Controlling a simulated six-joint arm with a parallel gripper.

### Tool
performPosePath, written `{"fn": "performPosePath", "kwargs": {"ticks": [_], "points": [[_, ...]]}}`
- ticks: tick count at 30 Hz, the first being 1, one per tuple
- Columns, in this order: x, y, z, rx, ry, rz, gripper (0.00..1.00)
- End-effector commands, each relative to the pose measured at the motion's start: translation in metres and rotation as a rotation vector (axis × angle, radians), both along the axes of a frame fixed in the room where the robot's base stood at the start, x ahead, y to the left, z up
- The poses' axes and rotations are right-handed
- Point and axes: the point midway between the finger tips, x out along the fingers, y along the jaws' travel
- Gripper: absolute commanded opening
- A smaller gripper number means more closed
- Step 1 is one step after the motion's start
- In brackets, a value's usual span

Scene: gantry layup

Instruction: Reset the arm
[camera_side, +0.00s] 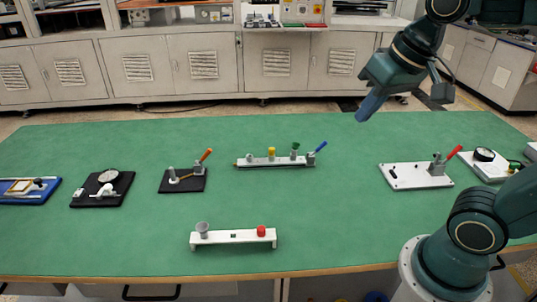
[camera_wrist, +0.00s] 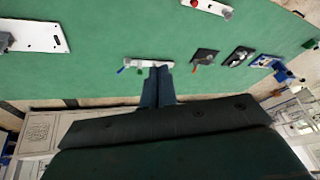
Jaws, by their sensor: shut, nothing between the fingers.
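My gripper (camera_side: 370,104) is held in the air above the back right part of the green table (camera_side: 330,215). Its blue fingers point down and to the left in the side view. In the wrist view the gripper (camera_wrist: 157,70) has its two fingers together, with nothing between them. The fingertips are well clear of the table and of every fixture. In the wrist view they overlap a far white rail fixture (camera_wrist: 135,63) in the line of sight only.
On the table stand a white rail with a blue lever (camera_side: 275,161), a white plate with a red lever (camera_side: 415,177), a white bridge block (camera_side: 233,237), black plates (camera_side: 183,181) (camera_side: 102,190) and a blue plate (camera_side: 28,190). The middle is clear. Cabinets (camera_side: 200,68) line the back.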

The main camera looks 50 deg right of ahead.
Motion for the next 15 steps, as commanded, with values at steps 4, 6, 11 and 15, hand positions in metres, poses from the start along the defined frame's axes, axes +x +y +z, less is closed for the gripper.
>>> {"fn": "performPosePath", "kwargs": {"ticks": [4, 6, 11, 15], "points": [[-0.028, 0.005, -0.016, -0.056, -0.034, 0.134, 0.0], [-0.037, 0.006, -0.022, -0.077, -0.045, 0.183, 0.0], [-0.049, 0.008, -0.032, -0.111, -0.061, 0.255, 0.0], [-0.052, 0.008, -0.035, -0.12, -0.064, 0.274, 0.0]]}}
